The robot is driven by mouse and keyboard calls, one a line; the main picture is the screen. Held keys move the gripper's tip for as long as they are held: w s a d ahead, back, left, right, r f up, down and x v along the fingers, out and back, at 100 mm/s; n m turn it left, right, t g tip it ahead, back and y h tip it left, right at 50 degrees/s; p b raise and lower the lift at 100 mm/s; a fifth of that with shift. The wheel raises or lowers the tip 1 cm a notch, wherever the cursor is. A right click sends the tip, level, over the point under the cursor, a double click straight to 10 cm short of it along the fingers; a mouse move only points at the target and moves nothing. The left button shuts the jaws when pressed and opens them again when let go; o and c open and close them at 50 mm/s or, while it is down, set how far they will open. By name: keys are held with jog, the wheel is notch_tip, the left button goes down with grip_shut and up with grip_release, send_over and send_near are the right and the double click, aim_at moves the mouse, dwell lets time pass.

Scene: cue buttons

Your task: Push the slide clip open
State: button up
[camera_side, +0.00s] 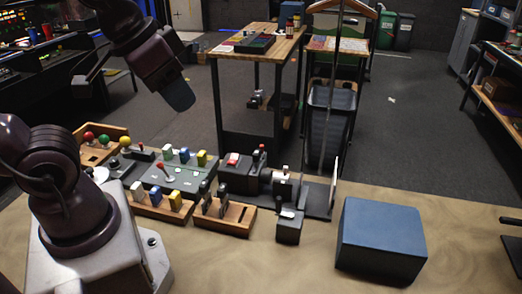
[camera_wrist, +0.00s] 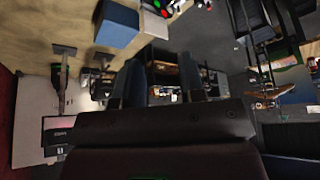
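My gripper (camera_side: 178,95) is raised in the air at the upper left in the side view, above and behind the row of devices on the bench. The wrist view shows its two dark fingers apart with an empty gap between them (camera_wrist: 158,78). It touches nothing. I cannot tell for sure which part is the slide clip. A black device with a silver cylinder (camera_side: 282,184) stands at the middle of the bench, with a small dark grey block with a pale top (camera_side: 290,225) in front of it. Either is small in view.
A grey panel (camera_side: 165,176) with a red-knobbed lever and coloured blocks lies left of the device. Wooden racks (camera_side: 225,217) stand in front. A blue-topped box (camera_side: 381,240) sits at the right, also in the wrist view (camera_wrist: 117,24). The bench front is bare.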

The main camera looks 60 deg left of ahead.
jog(key=w+a+f+n+g, duration=0.2)
jog(key=w+a+f+n, duration=0.2)
jog(key=w+a+f, duration=0.5)
jog(key=w+a+f+n+g, duration=0.3)
jog(key=w+a+f, duration=0.15)
jog(key=w, duration=0.85)
jog(key=f, duration=1.2)
jog(key=shift+w, duration=0.3)
grip_shut()
